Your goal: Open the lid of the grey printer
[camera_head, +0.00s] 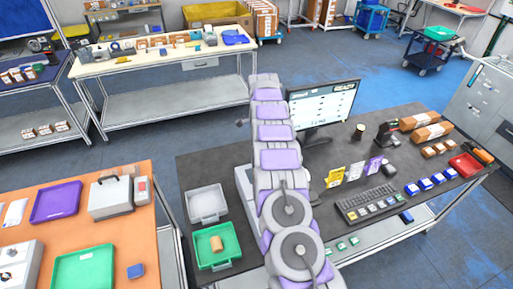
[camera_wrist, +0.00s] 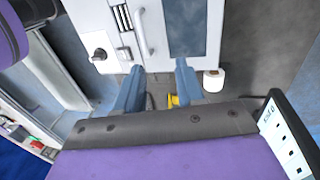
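The grey printer (camera_wrist: 120,15) fills the top middle of the wrist view as a pale box front. It has a curved upright handle (camera_wrist: 143,32), a dark blue-grey window panel (camera_wrist: 187,28) and a dark knob (camera_wrist: 98,54) on a white plate. The panel looks flush, but the lid's edges are cut off. My gripper (camera_wrist: 158,68) has its two blue-grey fingers spread apart with nothing held. The tips overlap the printer's lower edge in the picture, below the handle; contact cannot be told. In the head view my arm hides most of the printer, and the gripper is not clearly seen.
A monitor (camera_head: 323,104) stands right of my arm on the dark table (camera_head: 205,160). A white roll (camera_wrist: 213,80) sits beside the printer, with a yellow item (camera_wrist: 174,100) near the right finger. Grey (camera_head: 206,204) and green (camera_head: 217,246) trays lie left of my arm.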

